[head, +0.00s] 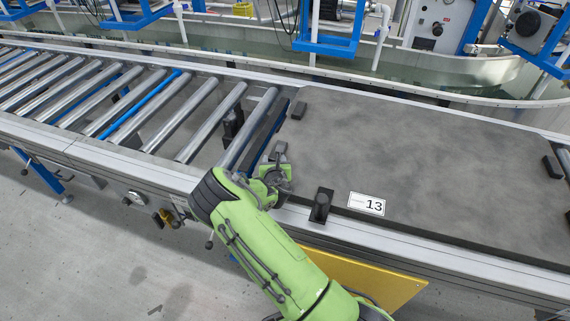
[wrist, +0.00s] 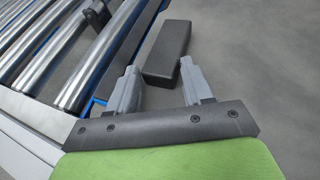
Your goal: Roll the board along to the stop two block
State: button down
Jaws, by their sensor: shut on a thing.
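The board (head: 430,150) is a large dark grey slab with a white label "13" near its near edge. It lies flat on the conveyor's right part. My gripper (head: 277,168) is at the board's left end. Its fingers (wrist: 160,82) are on either side of a dark oblong block (wrist: 167,50) on the board, shut on it; this block also shows in the head view (head: 279,152). A black block (head: 233,124) stands between the rollers left of the board. No marking tells which block is stop two.
Bare steel rollers (head: 95,85), with a few blue bars between, run left of the board. A metal rail edges the conveyor.

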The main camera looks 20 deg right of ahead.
jog(key=w+a, duration=0.4)
jog(key=a, duration=0.1)
jog(key=w+a, duration=0.4)
jog(key=shift+w+a+r, duration=0.15)
jog(key=shift+w+a, duration=0.45)
jog(key=shift+w, duration=0.05)
jog(key=shift+w+a, duration=2.3)
jog(key=shift+a, duration=0.2)
jog(key=shift+w+a+r, duration=0.1)
jog(key=shift+a+r, duration=0.1)
jog(key=shift+a, duration=0.05)
